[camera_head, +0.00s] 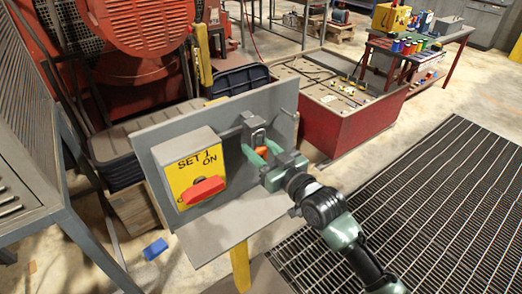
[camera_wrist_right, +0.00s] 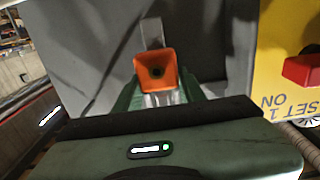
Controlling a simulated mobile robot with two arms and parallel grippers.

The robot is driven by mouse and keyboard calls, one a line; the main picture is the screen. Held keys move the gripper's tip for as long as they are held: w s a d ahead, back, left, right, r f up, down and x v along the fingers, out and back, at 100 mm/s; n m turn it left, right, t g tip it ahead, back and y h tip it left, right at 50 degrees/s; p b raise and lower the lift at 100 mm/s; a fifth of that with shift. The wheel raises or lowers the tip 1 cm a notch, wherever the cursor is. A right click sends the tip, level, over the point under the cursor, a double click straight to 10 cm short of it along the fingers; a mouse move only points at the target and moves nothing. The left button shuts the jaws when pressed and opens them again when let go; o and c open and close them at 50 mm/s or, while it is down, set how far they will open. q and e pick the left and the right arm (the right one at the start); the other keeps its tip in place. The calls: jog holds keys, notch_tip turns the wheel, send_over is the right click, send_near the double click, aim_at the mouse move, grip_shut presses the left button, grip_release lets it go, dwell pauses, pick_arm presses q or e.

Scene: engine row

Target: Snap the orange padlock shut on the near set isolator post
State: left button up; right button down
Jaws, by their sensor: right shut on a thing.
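The near isolator is a grey box with a yellow face (camera_head: 195,169) marked SET 1 and ON, with a red handle (camera_head: 201,190). It sits on a grey panel (camera_head: 222,212). My right gripper (camera_head: 259,151) is at the panel, right of the box, shut on the orange padlock (camera_head: 262,152). In the right wrist view the padlock (camera_wrist_right: 155,72) shows its orange end with a dark round centre, between the green fingers. A grey bracket-like part (camera_head: 251,124) stands just beyond it. I cannot tell whether the shackle is around the post or closed. My left gripper is out of view.
The panel stands on a yellow post (camera_head: 240,266). A red open-topped box (camera_head: 345,118) is behind it to the right. A blue block (camera_head: 155,249) lies on the floor. A dark grating (camera_head: 420,205) covers the right floor. A bench (camera_head: 418,42) with coloured items stands far back.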

aim_at(260, 141)
jog(key=shift+x, duration=0.8)
jog(key=shift+a, duration=0.1)
jog(key=shift+w+f, duration=0.1)
jog(key=shift+w, duration=0.05)
jog(key=shift+r+p, duration=1.05)
jog(key=shift+r, duration=0.35)
jog(key=shift+f, duration=0.3)
jog(key=shift+f+b, duration=0.3)
jog(key=shift+b, duration=0.05)
jog(key=c, duration=0.8)
grip_release()
jog(key=shift+o, duration=0.2)
